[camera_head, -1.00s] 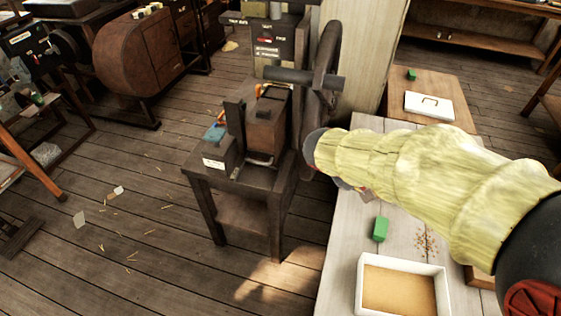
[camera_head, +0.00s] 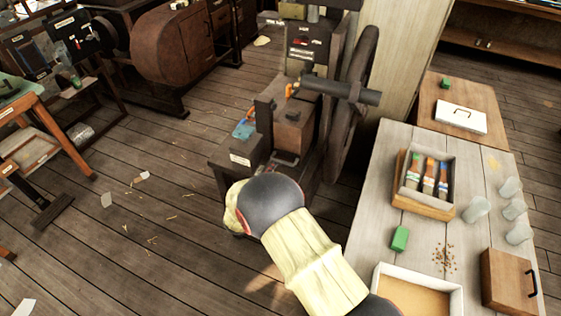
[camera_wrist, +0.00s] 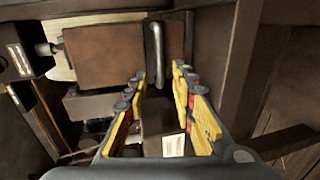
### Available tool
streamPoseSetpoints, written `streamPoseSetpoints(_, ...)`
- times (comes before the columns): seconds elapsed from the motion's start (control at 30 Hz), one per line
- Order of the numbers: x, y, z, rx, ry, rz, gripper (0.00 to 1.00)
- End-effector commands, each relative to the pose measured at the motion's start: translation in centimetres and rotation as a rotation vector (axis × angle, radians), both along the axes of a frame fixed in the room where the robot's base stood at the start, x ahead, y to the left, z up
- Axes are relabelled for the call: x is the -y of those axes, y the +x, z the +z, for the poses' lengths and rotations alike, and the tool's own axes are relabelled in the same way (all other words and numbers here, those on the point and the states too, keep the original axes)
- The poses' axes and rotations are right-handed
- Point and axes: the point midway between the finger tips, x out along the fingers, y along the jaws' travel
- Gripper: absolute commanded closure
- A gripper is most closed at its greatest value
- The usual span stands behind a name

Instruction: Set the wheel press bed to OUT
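The dark wheel press (camera_head: 262,150) stands left of the pale workbench, with its large handwheel (camera_head: 357,100) on its right side. A brown block (camera_head: 292,124) sits on the press, with a metal bar handle (camera_head: 286,158) low at its front. In the wrist view the brown block (camera_wrist: 105,55) and a grey metal bar handle (camera_wrist: 158,52) lie ahead. My gripper (camera_wrist: 160,78) is open and empty, its yellow fingers either side of the bar's line, the bar seemingly beyond the tips. I cannot tell the bed's setting.
The workbench (camera_head: 380,200) at right holds a box of brushes (camera_head: 425,178), a green block (camera_head: 400,239), glass jars and a pale tray (camera_head: 455,300). A thick bar (camera_head: 340,89) sticks out by the handwheel.

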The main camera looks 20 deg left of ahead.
Motion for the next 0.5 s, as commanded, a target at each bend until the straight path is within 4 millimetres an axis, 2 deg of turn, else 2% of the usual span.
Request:
streamPoseSetpoints(0.3,0.6,4.6,-1.1,0.000,0.000,-0.004,0.74)
streamPoseSetpoints(0.5,0.7,6.7,-1.5,0.000,0.000,-0.003,0.74)
